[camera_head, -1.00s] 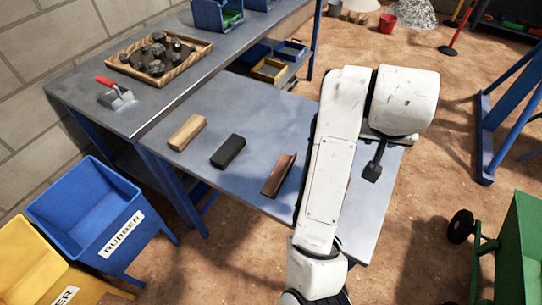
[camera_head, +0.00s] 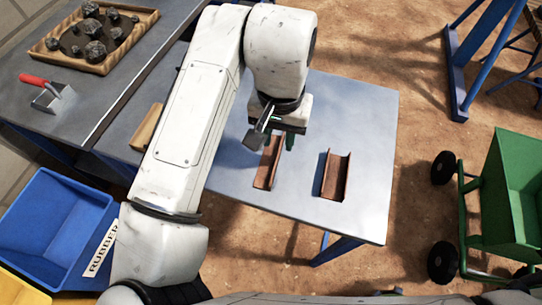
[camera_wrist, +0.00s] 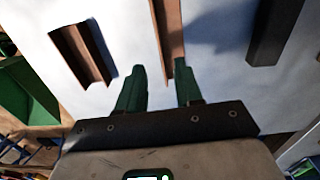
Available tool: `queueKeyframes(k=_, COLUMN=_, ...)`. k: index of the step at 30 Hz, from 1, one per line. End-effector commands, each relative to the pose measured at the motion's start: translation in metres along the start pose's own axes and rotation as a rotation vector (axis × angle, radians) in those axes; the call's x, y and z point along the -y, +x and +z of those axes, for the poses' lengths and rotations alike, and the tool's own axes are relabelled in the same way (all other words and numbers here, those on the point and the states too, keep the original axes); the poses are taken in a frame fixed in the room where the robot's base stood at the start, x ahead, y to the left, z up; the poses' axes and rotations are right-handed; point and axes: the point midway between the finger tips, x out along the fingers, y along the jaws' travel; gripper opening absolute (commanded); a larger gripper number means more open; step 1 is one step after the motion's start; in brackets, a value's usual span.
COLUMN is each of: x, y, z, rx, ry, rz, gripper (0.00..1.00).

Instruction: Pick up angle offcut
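A rusty brown angle-shaped metal piece (camera_head: 268,168) lies on the grey table, close to my gripper (camera_head: 280,143). In the wrist view, this piece (camera_wrist: 168,32) runs away from my gripper (camera_wrist: 160,82), its near end showing between the green fingertips. The fingers are apart and empty; their height above the piece is hard to tell. A second brown piece with raised sides (camera_head: 335,177) lies to the right on the table and also shows at the left in the wrist view (camera_wrist: 80,52). Which of the two is the angle offcut is not clear.
A dark block (camera_wrist: 275,30) lies to the right in the wrist view. A pale wooden block (camera_head: 147,127) is partly behind my arm. A rock tray (camera_head: 60,48) and red-handled tool (camera_head: 50,93) sit on the left bench. A blue bin (camera_head: 45,225) and green cart (camera_head: 515,195) stand nearby.

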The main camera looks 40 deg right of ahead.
Motion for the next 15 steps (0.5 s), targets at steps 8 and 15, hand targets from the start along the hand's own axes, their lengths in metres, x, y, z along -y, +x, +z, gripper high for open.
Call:
queueKeyframes(k=8, x=0.0, y=0.023, z=0.001, rx=0.0, ry=-0.001, rz=0.0, gripper=0.35)
queueKeyframes(k=15, x=0.001, y=0.057, z=0.002, rx=0.001, ry=0.0, rz=0.001, gripper=0.35)
